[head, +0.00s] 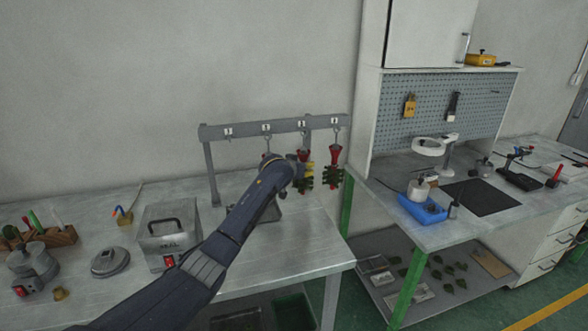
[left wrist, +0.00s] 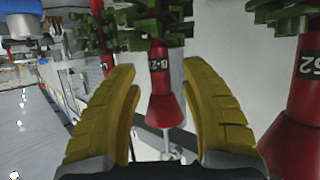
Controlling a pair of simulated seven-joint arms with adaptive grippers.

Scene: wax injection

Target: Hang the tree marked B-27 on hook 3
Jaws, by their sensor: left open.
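In the left wrist view, which is upside down, a tree with a red cup and green branches (left wrist: 160,95) hangs between my yellow fingers. Its label reads B-2 and a last digit that is hard to read. My left gripper (left wrist: 165,115) is open around it, with gaps on both sides. A second red tree (left wrist: 298,95), its label ending in 52, is close at the right; another is partly seen at the left. In the head view my left gripper (head: 304,170) is at the rack (head: 275,128), by the tree under hook 3 (head: 303,124). Another tree (head: 335,165) hangs from hook 4.
Hook 1 (head: 228,132) is bare. My arm covers the space below hook 2 (head: 266,128). A grey metal box (head: 168,235) and a round grey device (head: 110,261) stand on the table. A pegboard bench (head: 440,235) stands to the right.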

